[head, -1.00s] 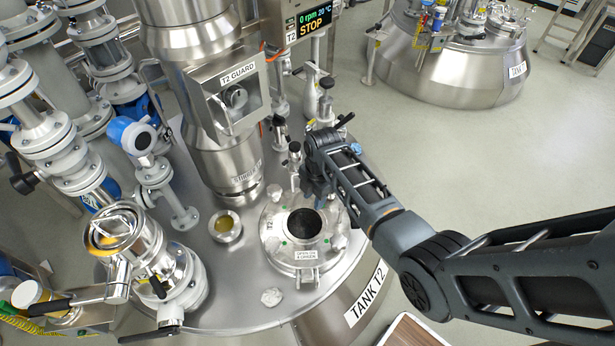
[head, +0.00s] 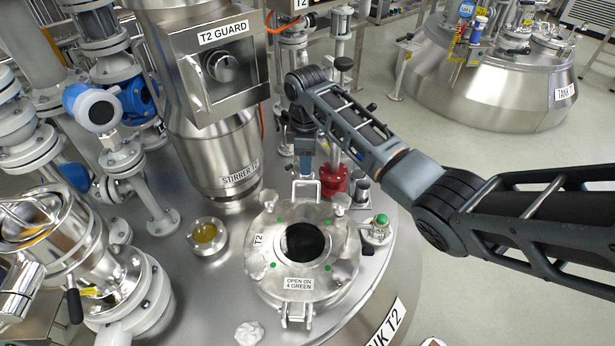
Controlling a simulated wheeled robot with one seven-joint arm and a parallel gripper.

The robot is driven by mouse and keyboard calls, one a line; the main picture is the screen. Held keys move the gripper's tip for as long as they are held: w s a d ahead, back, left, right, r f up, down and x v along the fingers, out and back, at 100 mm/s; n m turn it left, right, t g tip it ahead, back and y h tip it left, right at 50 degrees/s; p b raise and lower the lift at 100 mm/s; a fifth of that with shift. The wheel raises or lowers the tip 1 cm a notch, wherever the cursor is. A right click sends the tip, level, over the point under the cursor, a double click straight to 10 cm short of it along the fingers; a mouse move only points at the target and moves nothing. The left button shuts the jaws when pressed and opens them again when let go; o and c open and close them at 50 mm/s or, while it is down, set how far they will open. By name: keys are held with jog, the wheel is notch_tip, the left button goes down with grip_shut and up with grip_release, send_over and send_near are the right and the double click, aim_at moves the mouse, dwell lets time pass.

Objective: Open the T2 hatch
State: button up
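The T2 hatch (head: 262,262) is a round steel lid on top of tank T2, lying flat and closed, with a dark round window in its middle. Its labels read "T2" and "OPEN ON 4 GREEN". Green dots show at several places around the window, beside pale clamp knobs (head: 343,272). A steel bar handle (head: 306,184) stands at the lid's back edge, and a bracket (head: 297,312) sits at its front edge. My gripper (head: 304,168) points down just behind the back handle. Its fingertips are too small and hidden to tell their opening or any contact.
The T2 guard box (head: 222,68) and stirrer column (head: 215,160) stand at back left. A red valve fitting (head: 334,182) stands right behind the hatch. A green-topped fitting (head: 377,230) is at its right, a sight glass (head: 206,237) at its left. A loose pale knob (head: 249,333) lies in front.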

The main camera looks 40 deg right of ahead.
aim_at(306, 180)
notch_tip(306, 180, down, 6)
jog(key=shift+r+b, duration=0.15)
jog(key=shift+b, duration=0.45)
jog(key=shift+c, duration=0.2)
grip_shut()
